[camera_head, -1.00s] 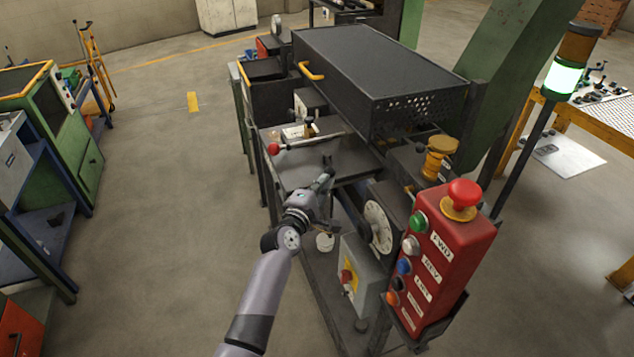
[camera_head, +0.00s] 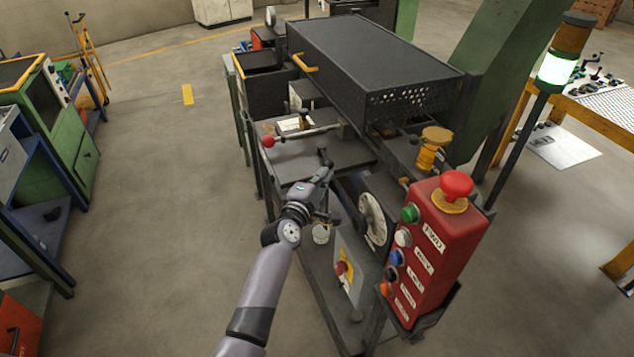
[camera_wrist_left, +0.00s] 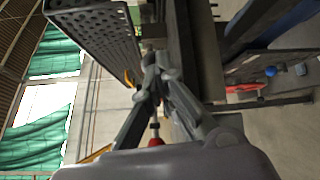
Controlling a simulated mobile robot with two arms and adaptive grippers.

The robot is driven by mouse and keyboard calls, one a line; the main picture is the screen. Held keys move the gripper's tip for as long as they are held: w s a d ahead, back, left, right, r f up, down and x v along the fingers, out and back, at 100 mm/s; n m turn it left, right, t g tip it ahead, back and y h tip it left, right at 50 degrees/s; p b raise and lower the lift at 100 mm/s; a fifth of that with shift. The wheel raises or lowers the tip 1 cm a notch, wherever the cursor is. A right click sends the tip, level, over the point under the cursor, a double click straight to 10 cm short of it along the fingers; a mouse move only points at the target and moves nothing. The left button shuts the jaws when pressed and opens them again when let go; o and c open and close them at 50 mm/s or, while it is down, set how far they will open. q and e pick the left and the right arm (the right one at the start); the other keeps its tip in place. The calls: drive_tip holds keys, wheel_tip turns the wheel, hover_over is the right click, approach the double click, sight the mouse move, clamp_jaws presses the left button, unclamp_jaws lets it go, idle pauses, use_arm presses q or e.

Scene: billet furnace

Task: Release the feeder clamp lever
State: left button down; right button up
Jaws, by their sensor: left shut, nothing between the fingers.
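The clamp lever is a thin metal rod with a red ball knob (camera_head: 268,141). It lies across the feeder's grey top plate, with the knob at the plate's left edge and the rod running right. My left gripper (camera_head: 324,157) is shut and empty over the plate. In the head view it is to the right of the knob and nearer the camera, apart from it. In the left wrist view the gripper's fingers (camera_wrist_left: 157,62) come together, and a red knob on a thin rod (camera_wrist_left: 155,142) shows below them, partly hidden by the gripper body. My right gripper is out of view.
A black perforated housing (camera_head: 375,60) with an orange handle stands behind the plate. A red button box (camera_head: 430,245) and a dial (camera_head: 374,219) stand close to the arm's right. A signal tower (camera_head: 558,70) rises at the right.

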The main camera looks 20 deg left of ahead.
use_arm(q)
drive_tip(key=s+a, duration=0.1)
drive_tip(key=s, duration=1)
drive_tip(key=shift+s+a+r, duration=0.25)
drive_tip(key=shift+s+r, duration=0.15)
drive_tip(key=shift+f, duration=0.1)
drive_tip(key=s+d+f+m+g+b, duration=0.1)
drive_tip(key=s+f+m+g, duration=0.3)
drive_tip(key=f, duration=0.9)
drive_tip(key=s+d+f+m+g+b, duration=0.1)
drive_tip(key=s+f+m+g, duration=0.15)
drive_tip(key=s+f, duration=0.75)
drive_tip(key=s+d+f+m+g+b, duration=0.15)
drive_tip(key=f+m, duration=0.25)
drive_tip(key=f, duration=1.2)
drive_tip(key=s+a+f+m+g, duration=0.2)
drive_tip(key=s+f, duration=0.4)
drive_tip(key=s, duration=0.5)
drive_tip(key=s+a+f+m+g+y+b, duration=0.1)
drive_tip(key=s+a+f+m+g, duration=0.2)
drive_tip(key=s, duration=0.9)
drive_tip(key=s+a+f+m+g+y, duration=0.1)
drive_tip(key=s+a+f+m+g, duration=0.2)
drive_tip(key=s+f, duration=0.7)
drive_tip(key=s+m, duration=0.1)
drive_tip(key=m, duration=0.1)
drive_tip(key=shift+s+a+f+m, duration=0.15)
drive_tip(key=shift+s+a+m, duration=0.1)
drive_tip(key=shift+a+m, duration=0.1)
